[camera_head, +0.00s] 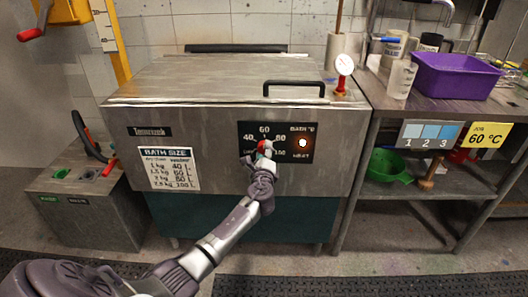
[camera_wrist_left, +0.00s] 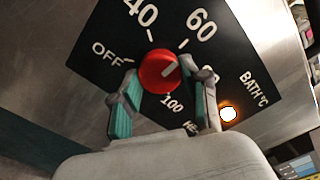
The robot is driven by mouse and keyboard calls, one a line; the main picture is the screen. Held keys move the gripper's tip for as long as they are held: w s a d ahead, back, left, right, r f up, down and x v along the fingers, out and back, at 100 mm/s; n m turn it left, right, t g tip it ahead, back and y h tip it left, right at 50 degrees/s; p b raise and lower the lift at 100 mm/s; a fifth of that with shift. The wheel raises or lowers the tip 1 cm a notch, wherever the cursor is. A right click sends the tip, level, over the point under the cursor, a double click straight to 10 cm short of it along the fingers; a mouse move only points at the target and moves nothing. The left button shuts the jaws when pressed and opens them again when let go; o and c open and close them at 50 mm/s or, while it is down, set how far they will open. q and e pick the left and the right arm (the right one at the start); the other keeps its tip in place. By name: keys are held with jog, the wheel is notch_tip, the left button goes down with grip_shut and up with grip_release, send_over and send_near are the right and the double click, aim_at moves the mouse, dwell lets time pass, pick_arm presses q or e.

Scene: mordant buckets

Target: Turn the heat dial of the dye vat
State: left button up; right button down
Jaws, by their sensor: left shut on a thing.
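The dye vat (camera_head: 185,110) is a large steel box with a black heat panel (camera_head: 304,128) on its front. The red heat dial (camera_head: 261,145) sits on that panel and shows large in the left wrist view (camera_wrist_left: 155,72). Its white mark points up and right, roughly between 60 and 80; the 80 is partly hidden by a finger. My left gripper (camera_head: 265,154) is shut on the dial, with one teal-padded finger on each side in the left wrist view (camera_wrist_left: 160,82). An orange-white lamp (camera_wrist_left: 229,114) glows beside the dial. My right gripper is not in view.
A yellow card (camera_head: 487,136) reads JOB 60 °C on the steel bench at right. A purple tub (camera_head: 455,76) and jugs stand on that bench. A low grey box (camera_head: 75,205) stands at left.

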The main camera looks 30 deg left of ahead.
pick_arm(q)
jog(key=shift+f, duration=0.1)
jog(key=o, duration=1.1)
jog(key=shift+o, duration=0.2)
jog(key=shift+d, duration=0.1)
jog(key=v, duration=1.2)
